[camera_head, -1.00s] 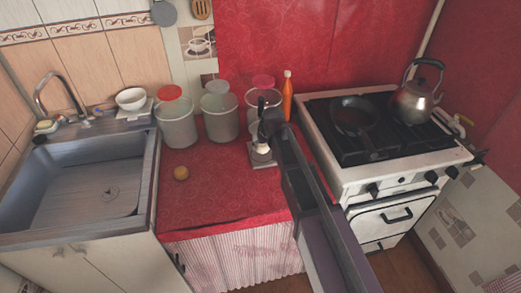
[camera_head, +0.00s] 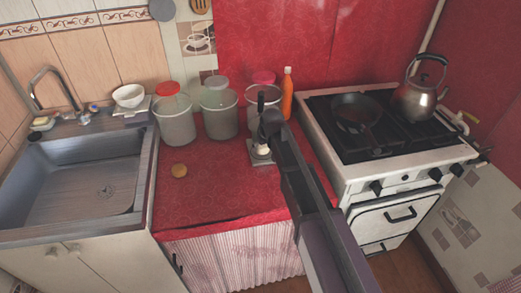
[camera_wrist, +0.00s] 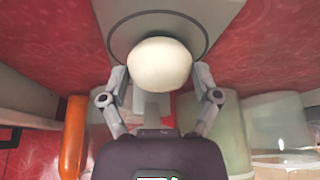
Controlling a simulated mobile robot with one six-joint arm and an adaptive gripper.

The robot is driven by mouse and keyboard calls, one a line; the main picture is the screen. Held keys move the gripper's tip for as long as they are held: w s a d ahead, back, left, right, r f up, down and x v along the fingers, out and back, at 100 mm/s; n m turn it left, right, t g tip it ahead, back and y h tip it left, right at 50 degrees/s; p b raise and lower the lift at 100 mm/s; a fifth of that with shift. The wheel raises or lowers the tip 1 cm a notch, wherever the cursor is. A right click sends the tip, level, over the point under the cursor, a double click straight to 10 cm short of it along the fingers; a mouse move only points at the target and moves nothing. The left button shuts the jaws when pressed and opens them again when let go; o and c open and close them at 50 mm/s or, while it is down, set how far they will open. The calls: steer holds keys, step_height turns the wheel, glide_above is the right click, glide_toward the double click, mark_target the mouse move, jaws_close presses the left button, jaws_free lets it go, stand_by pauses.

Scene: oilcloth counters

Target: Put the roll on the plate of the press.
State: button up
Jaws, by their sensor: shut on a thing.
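The press (camera_head: 254,160) stands on the red counter beside the stove, with a grey square base and a dark upright part behind. The roll, a smooth cream ball (camera_wrist: 160,65), is between the fingers of my gripper (camera_wrist: 160,85) in the wrist view. My gripper is shut on it, with a finger at each side. Behind the roll is the grey plate (camera_wrist: 205,40) with a dark ring. In the head view the roll (camera_head: 262,150) is over the base, very low; I cannot tell whether it touches. My arm hides part of the press.
Jars (camera_head: 173,120) and an orange bottle (camera_head: 287,95) stand behind. The stove (camera_head: 370,130) with pan and kettle is on the right, the sink (camera_head: 80,185) on the left. The front counter is clear.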

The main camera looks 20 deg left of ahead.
steer(key=shift+f, duration=0.25)
steer(key=o, duration=1)
steer(key=shift+r, duration=0.2)
steer(key=p+v, duration=1.1)
steer(key=v, duration=0.1)
steer(key=shift+w+a, duration=0.1)
stand_by(0.9)
steer(key=s+d+m+g+h, duration=0.1)
steer(key=s+d+m, duration=0.2)
steer(key=d, duration=1)
steer(key=s+d+f+m+g+h, duration=0.1)
steer(key=s+d, duration=0.5)
steer(key=d, duration=0.7)
steer(key=s+d+m+g+h, duration=0.1)
steer(key=s+d+m, duration=0.3)
steer(key=d, duration=0.9)
steer(key=shift+s+d+f+m, duration=0.15)
steer(key=shift+s+d+m, duration=0.05)
steer(key=shift+m, duration=0.1)
